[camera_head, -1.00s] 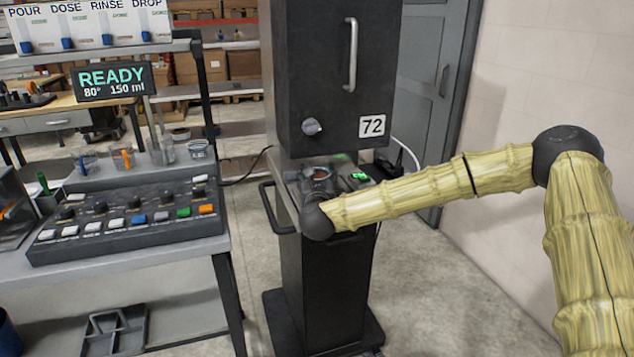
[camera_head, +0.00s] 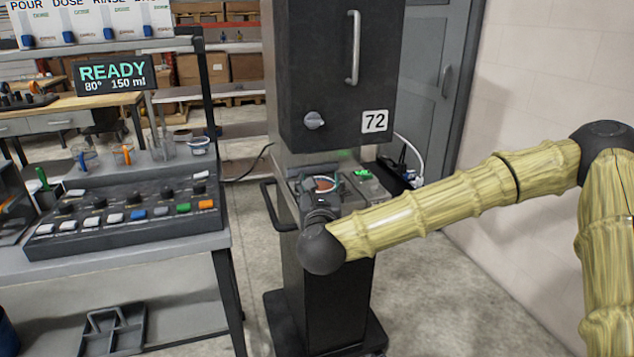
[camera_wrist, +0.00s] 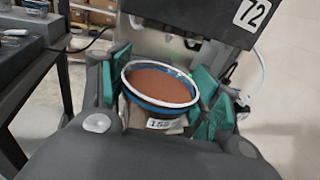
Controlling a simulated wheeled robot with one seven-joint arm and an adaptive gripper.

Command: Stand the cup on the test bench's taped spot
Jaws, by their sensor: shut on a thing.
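The cup (camera_wrist: 160,85) has a pale rim, a blue band and brown contents up near its top. In the wrist view it sits between the teal finger pads of my gripper (camera_wrist: 162,92), which is shut on it. A small numbered label shows below the cup's rim. In the head view the cup (camera_head: 323,184) is small and partly hidden by my gripper (camera_head: 321,192), in front of the dispenser's lower opening. I cannot tell whether its base touches the dispenser's shelf. I cannot make out a taped spot in either view.
The black dispenser (camera_head: 332,75) marked 72 stands behind my gripper, with a side rail (camera_head: 272,207). A bench (camera_head: 190,248) at left carries a button panel (camera_head: 125,215), a READY display (camera_head: 115,76) and several small containers. Bare floor lies between bench and dispenser.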

